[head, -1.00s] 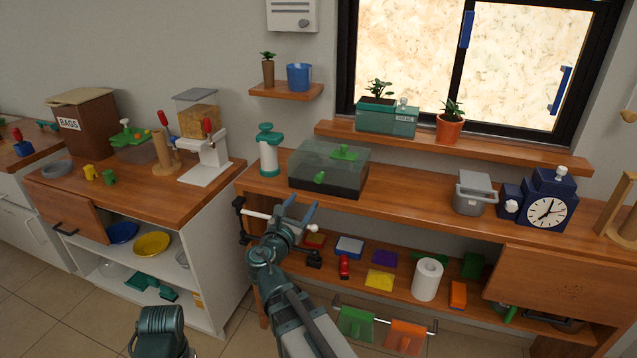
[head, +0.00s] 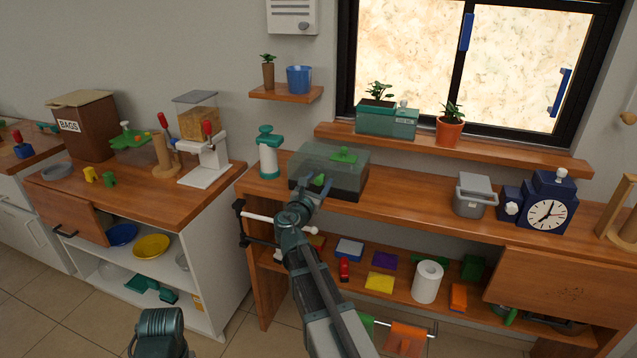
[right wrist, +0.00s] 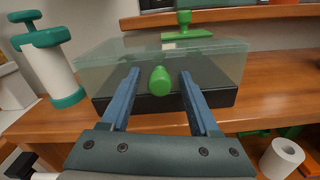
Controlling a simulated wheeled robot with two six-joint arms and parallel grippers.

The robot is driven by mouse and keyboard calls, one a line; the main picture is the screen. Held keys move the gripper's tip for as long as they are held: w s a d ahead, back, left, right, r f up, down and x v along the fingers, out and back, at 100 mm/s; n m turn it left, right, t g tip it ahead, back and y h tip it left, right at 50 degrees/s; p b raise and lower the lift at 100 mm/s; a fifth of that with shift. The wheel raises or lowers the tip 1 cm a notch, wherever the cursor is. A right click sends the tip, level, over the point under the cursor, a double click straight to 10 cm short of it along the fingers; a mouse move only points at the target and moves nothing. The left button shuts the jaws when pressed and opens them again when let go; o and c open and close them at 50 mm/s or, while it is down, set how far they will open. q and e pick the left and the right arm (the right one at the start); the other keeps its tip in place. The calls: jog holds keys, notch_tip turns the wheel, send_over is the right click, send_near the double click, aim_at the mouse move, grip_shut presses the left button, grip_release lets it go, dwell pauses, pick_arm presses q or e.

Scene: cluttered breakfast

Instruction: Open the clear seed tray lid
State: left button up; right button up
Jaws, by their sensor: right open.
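The seed tray has a clear lid (head: 325,160) over a dark base (right wrist: 222,98) and stands on the wooden bench. The lid looks closed. My right gripper (head: 315,190) is at the front of the tray. In the right wrist view the open blue fingers (right wrist: 158,84) stand on either side of the green knob, with gaps visible on both sides. The left gripper cannot be made out; only a teal part of my own body shows at the bottom of the head view.
A green and white pump bottle (head: 268,152) stands left of the tray. A grey bin (head: 474,196) and a blue clock (head: 545,212) stand to the right. A window ledge (head: 450,148) with plants is behind.

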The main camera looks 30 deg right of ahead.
grip_shut()
dwell(1.4)
